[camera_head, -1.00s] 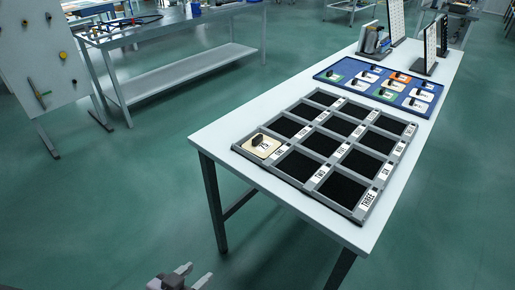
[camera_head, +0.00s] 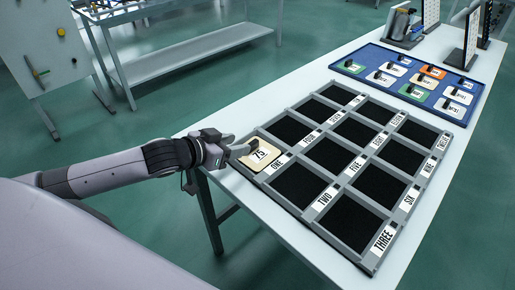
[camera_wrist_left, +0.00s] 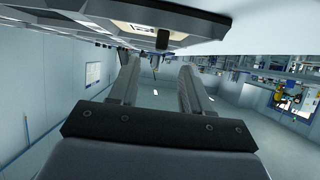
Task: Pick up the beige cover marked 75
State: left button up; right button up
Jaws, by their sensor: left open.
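The beige cover marked 75 (camera_head: 263,157) lies in the near-left corner compartment of the grey grid tray (camera_head: 315,226), by the label ONE. My left gripper (camera_head: 238,147) is at the cover's left edge, with its fingertips close to the cover's dark handle. In the head view the gripper hides part of that handle. In the left wrist view, the open fingers (camera_wrist_left: 158,70) have an empty gap between them. The cover (camera_wrist_left: 142,30) and its dark handle (camera_wrist_left: 163,40) show just beyond the fingertips, near the top. My right gripper is out of view.
The other tray compartments are dark and empty. A blue tray (camera_head: 398,96) with several white, orange and green covers lies farther back on the white table (camera_head: 455,190). Upright panels (camera_head: 472,38) stand behind it.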

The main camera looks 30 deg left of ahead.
aim_at(251, 143)
pick_arm(q)
jog(key=shift+f+x, duration=0.25)
jog(key=shift+x, duration=2.6)
jog(key=shift+s, duration=0.15)
jog(key=shift+c, duration=0.3)
jog(key=shift+r, duration=0.1)
grip_shut()
